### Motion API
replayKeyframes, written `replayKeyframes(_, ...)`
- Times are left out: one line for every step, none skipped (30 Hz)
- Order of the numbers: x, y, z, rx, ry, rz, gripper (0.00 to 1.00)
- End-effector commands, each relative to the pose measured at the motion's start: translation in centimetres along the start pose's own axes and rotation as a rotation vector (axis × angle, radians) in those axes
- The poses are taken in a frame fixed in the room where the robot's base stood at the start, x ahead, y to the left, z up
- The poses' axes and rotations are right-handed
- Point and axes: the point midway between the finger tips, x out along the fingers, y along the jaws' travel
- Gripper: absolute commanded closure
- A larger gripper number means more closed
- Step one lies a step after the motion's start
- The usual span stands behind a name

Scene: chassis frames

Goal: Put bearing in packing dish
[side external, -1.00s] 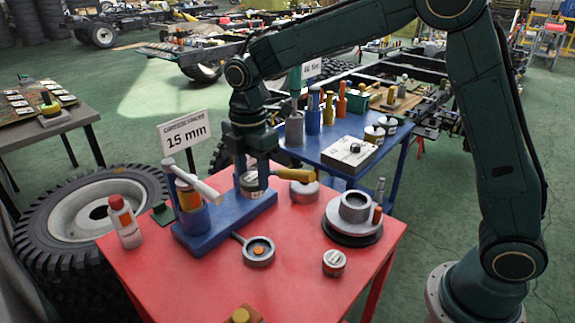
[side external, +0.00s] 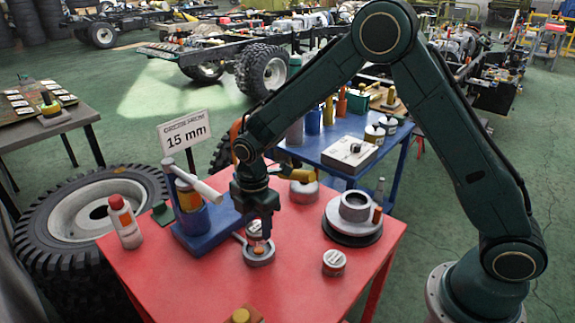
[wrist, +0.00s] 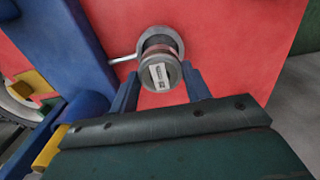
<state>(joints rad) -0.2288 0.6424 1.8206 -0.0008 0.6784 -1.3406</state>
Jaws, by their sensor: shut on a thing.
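My gripper (side external: 262,232) points down over the red table, shut on a small round tin-like piece (side external: 254,229) with a grey top and a white label. In the wrist view the piece (wrist: 160,73) sits between my two blue fingers. A shallow grey round dish with a thin handle (side external: 258,261) stands on the table right below it. The held piece hides much of the dish (wrist: 150,32) in the wrist view. The piece looks slightly above the dish; I cannot tell whether they touch. No other bearing is clearly recognisable.
A blue stand (side external: 203,234) with a lever is close on the left. A similar labelled tin (side external: 334,263) stands to the right, and a grey ring on a round base (side external: 354,208) is behind it. A red-capped bottle (side external: 125,225) stands far left.

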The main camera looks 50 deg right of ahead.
Motion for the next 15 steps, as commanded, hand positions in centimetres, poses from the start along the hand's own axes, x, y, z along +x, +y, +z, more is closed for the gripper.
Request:
replayKeyframes(-0.1,0.0,0.0,0.000,0.000,0.002,0.89)
replayKeyframes(-0.1,0.0,0.0,0.000,0.000,0.002,0.89)
replayKeyframes(0.0,0.0,0.0,0.000,0.000,0.001,0.89)
replayKeyframes(0.1,0.0,0.0,0.000,0.000,0.001,0.89)
replayKeyframes(0.2,0.0,0.0,0.000,0.000,0.000,0.89)
replayKeyframes(0.5,0.0,0.0,0.000,0.000,-0.001,0.89)
replayKeyframes(0.7,0.0,0.0,0.000,0.000,-0.001,0.89)
replayKeyframes(1.0,0.0,0.0,0.000,0.000,-0.001,0.89)
replayKeyframes(1.4,0.0,0.0,0.000,0.000,-0.002,0.89)
replayKeyframes(1.8,-0.1,0.0,0.000,0.000,-0.002,0.89)
replayKeyframes(2.1,0.0,0.0,0.000,0.000,-0.002,0.89)
replayKeyframes(2.6,0.0,0.0,0.000,0.000,-0.002,0.89)
replayKeyframes(3.0,0.0,0.0,0.000,0.000,-0.002,0.89)
replayKeyframes(3.2,0.0,0.0,0.000,0.000,-0.002,0.89)
replayKeyframes(3.6,0.0,0.0,0.000,0.000,-0.001,0.89)
